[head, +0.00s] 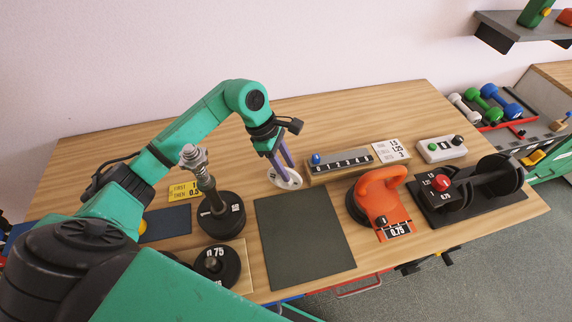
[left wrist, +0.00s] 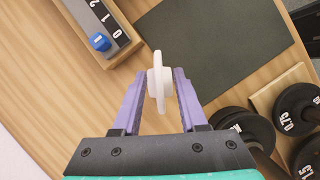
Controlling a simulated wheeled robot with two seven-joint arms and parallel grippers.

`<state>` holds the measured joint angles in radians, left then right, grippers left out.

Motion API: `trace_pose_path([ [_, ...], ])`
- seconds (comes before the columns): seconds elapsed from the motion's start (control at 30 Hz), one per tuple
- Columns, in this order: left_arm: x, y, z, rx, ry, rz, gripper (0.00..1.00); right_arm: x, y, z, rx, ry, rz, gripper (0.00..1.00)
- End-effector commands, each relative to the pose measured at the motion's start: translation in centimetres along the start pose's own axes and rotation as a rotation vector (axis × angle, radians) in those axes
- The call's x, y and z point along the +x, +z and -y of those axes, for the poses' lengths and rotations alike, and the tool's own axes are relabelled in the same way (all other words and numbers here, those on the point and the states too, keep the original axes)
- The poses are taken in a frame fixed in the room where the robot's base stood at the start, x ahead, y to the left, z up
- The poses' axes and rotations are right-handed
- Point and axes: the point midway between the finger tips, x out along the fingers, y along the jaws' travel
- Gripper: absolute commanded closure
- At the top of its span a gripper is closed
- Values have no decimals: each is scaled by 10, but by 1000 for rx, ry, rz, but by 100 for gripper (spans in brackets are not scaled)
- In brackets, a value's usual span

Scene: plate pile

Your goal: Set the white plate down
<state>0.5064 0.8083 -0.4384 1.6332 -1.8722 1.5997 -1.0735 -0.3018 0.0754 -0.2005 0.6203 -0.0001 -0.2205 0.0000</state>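The white plate (head: 286,179) is a small disc with a thicker hub. My left gripper (head: 283,155) points down at the back middle of the table, with the plate at its fingertips. My right gripper is not in view.
A dark mat (head: 303,243) lies bare in front of the plate. A numbered rail (head: 344,166) with a blue knob stands just right of it. Black weights on a post (head: 221,216) stand left. An orange kettlebell-like object (head: 381,196) and a black rack (head: 470,190) stand right.

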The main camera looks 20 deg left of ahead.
Motion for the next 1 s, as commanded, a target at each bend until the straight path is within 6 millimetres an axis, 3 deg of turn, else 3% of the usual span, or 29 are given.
trace_pose_path([
  [0.27, -5, 0, -1, 0, 2, 0, 58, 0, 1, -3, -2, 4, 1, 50],
  [0.37, -20, -1, -1, 0, 4, -1, 58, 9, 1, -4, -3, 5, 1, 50],
  [0.7, -105, 0, -1, -1, 4, 0, 58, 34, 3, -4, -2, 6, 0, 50],
  [0.83, -120, 0, -1, -1, 1, 0, 58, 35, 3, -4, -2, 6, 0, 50],
  [1.0, -123, 1, 0, -1, -1, 1, 58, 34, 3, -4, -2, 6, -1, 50],
])
